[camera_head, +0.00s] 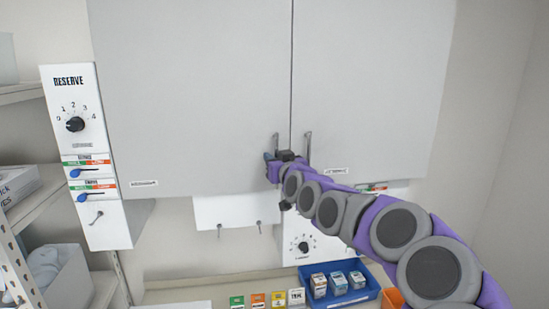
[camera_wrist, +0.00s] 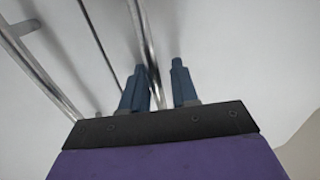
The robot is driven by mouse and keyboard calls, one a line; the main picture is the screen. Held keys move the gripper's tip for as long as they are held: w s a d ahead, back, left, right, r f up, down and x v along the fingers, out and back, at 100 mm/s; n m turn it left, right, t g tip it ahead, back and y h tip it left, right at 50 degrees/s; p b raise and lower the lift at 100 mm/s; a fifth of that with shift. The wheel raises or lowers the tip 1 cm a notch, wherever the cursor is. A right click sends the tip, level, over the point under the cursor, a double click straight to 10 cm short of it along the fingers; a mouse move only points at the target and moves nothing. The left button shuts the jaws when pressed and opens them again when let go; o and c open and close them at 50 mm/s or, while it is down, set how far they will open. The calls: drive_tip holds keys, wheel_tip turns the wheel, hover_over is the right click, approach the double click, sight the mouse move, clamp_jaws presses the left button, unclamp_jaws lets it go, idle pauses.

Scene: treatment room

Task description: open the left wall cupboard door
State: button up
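The left wall cupboard door (camera_head: 190,90) is a flat grey panel, shut flush beside the right door (camera_head: 372,90). Its upright metal bar handle (camera_head: 276,142) is at its lower right corner, next to the seam.
The right door's handle (camera_head: 308,148) stands close beside my gripper. A control panel marked RESERVE (camera_head: 75,110) is left of the cupboard. Below are a blue tray (camera_head: 373,283) with small boxes and several coloured cards. Shelves (camera_head: 35,195) stand at far left.

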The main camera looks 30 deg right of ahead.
drive_tip(key=shift+d, duration=0.45)
drive_tip(key=shift+c, duration=0.6)
drive_tip(key=shift+a, duration=0.25)
clamp_jaws()
